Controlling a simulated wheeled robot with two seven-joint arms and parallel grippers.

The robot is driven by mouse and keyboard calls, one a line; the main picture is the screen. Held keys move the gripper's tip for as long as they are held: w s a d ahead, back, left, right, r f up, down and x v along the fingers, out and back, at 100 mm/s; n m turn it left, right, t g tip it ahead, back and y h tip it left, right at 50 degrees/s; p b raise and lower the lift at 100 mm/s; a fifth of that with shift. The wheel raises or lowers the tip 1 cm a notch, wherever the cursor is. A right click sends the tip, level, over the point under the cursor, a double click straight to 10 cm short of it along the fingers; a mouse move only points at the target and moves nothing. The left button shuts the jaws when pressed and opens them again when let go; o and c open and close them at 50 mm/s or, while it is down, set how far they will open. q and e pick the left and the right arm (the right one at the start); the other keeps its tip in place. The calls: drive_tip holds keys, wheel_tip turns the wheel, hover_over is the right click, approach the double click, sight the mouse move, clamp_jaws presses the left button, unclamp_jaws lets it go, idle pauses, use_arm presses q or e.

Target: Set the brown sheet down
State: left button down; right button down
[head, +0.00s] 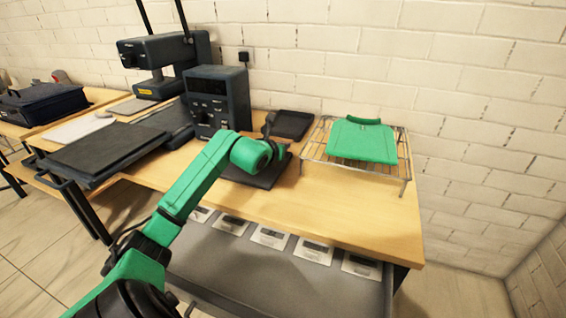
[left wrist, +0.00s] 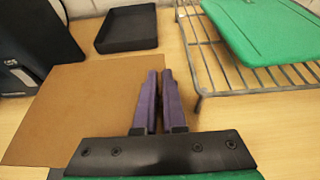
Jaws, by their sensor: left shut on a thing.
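The brown sheet (left wrist: 85,105) is flat and tan in the left wrist view, left of my left gripper (left wrist: 158,75). The purple fingers are nearly together at the sheet's right edge, shut on it. I cannot tell whether the sheet touches the table. In the head view my left arm reaches over the bench between the dark control box and the wire rack, and its fingertips are hidden. A dark flat shape (head: 262,172) shows below the wrist there; I cannot tell if it is the sheet. My right gripper is not in view.
A black tray (head: 291,125) lies behind the gripper, and a control box (head: 217,101) stands left. The wooden bench (head: 350,215) is clear in front of the rack.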

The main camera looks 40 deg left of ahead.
use_arm(q)
wheel_tip(320, 180, down, 6)
drive_tip(key=shift+r, duration=0.1)
drive_tip(key=c, duration=1)
unclamp_jaws()
